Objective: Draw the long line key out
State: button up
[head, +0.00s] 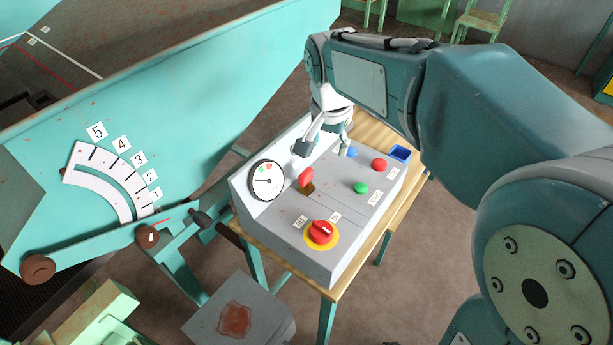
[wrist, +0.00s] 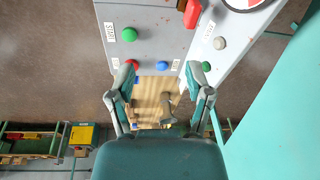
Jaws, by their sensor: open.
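The grey control box (head: 345,235) stands on a wooden table. A red handle (head: 306,177) sits at a small brass-coloured plate on its top; it also shows at the top edge of the wrist view (wrist: 193,14). I cannot tell whether this is the long line key; no other key can be made out for sure. A small grey-brown item (wrist: 168,108) shows between my fingers, its shape unclear. My gripper (head: 324,150) is open and empty over the far end of the box. In the wrist view its fingers (wrist: 162,76) are spread, with the box edge and table beyond them.
The box carries a gauge (head: 266,181), a red-and-yellow rotary knob (head: 320,233), and green (head: 361,188), red (head: 379,164) and blue (head: 351,152) buttons. A blue tray (head: 400,153) lies at the table's right. A large turquoise machine (head: 200,130) with a numbered scale borders the left.

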jog(key=m+g, duration=0.1)
jog(key=m, duration=0.1)
send_near(305, 172)
jog(key=shift+w+a+f, duration=0.2)
jog(key=shift+w+a, duration=0.2)
jog(key=f, duration=0.5)
jog(key=shift+w+d+f, duration=0.2)
jog(key=shift+w+f, duration=0.05)
jog(key=shift+f, duration=0.1)
jog(key=f, duration=0.5)
jog(key=shift+d+f, duration=0.1)
jog(key=shift+d, duration=0.3)
jog(key=shift+c, duration=0.3)
grip_shut()
